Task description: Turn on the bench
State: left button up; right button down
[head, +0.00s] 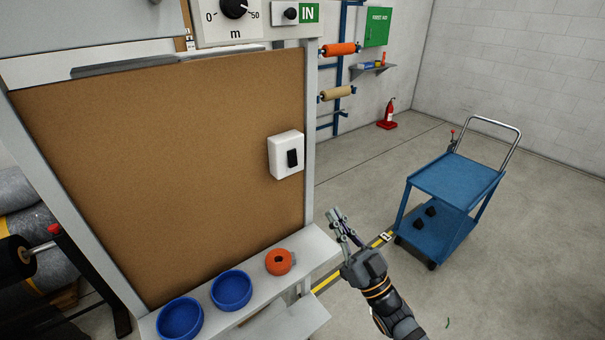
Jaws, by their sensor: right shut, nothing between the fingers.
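A white switch box (285,155) with a black rocker (292,158) is mounted on the right side of the brown board (170,165) of the bench. My right gripper (337,217) is shut and empty. In the picture it shows below and to the right of the switch, apart from it, beside the right end of the grey shelf. The bench's upper panel carries a black dial (234,8) marked 0 to 50 and a small black knob (291,13) beside a green IN sign. My left gripper is not in view.
Blue bowls (232,290) and an orange ring-shaped part (279,262) sit on the bench's shelf (312,247). A blue cart (455,180) stands to the right on open floor. A red extinguisher (387,115) is by the back wall. Dark rolls (15,262) lie at left.

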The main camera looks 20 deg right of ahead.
aim_at(293, 159)
jog(key=shift+w, duration=0.1)
jog(key=p+x, duration=0.2)
jog(key=x, duration=0.2)
jog(key=f+p+x, duration=0.1)
jog(key=p+x, duration=0.1)
jog(key=x, duration=0.2)
jog(key=w+p+x, duration=0.1)
jog(key=p+x, duration=0.1)
jog(key=x, duration=0.2)
jog(key=shift+a+f, duration=0.15)
jog(key=shift+a, duration=0.05)
jog(key=shift+w+a+f, duration=0.2)
jog(key=shift+w+f, duration=0.05)
jog(key=shift+w, duration=0.35)
jog(key=shift+s, duration=0.1)
